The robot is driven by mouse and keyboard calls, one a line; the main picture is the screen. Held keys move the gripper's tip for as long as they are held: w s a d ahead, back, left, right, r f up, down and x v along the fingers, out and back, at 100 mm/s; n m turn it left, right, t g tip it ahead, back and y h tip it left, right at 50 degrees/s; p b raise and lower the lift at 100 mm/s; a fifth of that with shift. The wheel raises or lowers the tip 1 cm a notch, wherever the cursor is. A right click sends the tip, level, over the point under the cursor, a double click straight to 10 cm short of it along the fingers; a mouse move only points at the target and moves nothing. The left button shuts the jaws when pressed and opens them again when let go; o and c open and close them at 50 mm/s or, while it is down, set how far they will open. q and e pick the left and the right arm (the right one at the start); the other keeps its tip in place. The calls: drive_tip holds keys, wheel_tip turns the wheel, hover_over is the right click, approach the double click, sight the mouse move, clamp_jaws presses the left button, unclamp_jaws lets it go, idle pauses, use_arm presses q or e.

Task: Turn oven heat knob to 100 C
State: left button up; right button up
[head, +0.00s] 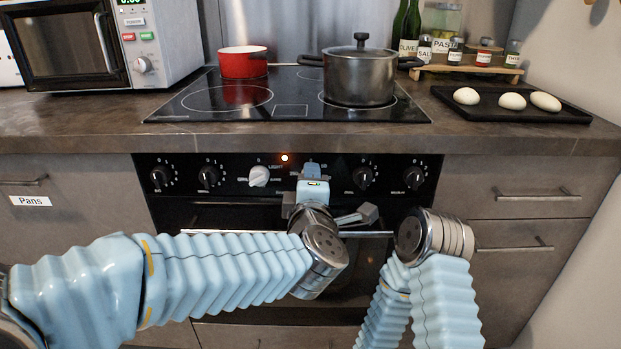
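The black oven control panel (335,162) runs below the counter and carries a row of round knobs. One knob (259,176) left of centre has a pale grip; the others look dark. A small red light (284,157) glows above the row. My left gripper (312,172) is up against the panel just right of the pale knob and covers the spot behind it.
The oven door handle (230,232) runs below the panel, behind my arms. On the hob above are a red pot (243,62) and a lidded grey pot (359,75). A black tray (510,103) and a microwave (103,42) flank the hob on the counter.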

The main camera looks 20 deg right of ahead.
use_arm(q)
drive_tip(key=shift+f+m, duration=0.1)
drive_tip(key=shift+m, duration=0.2)
drive_tip(key=o, duration=1)
drive_tip(key=shift+o, duration=0.2)
drive_tip(key=shift+s, duration=0.1)
drive_tip(key=v, duration=1.3)
drive_tip(key=shift+s+b, duration=0.3)
drive_tip(key=shift+s, duration=0.05)
drive_tip(key=shift+a, duration=0.1)
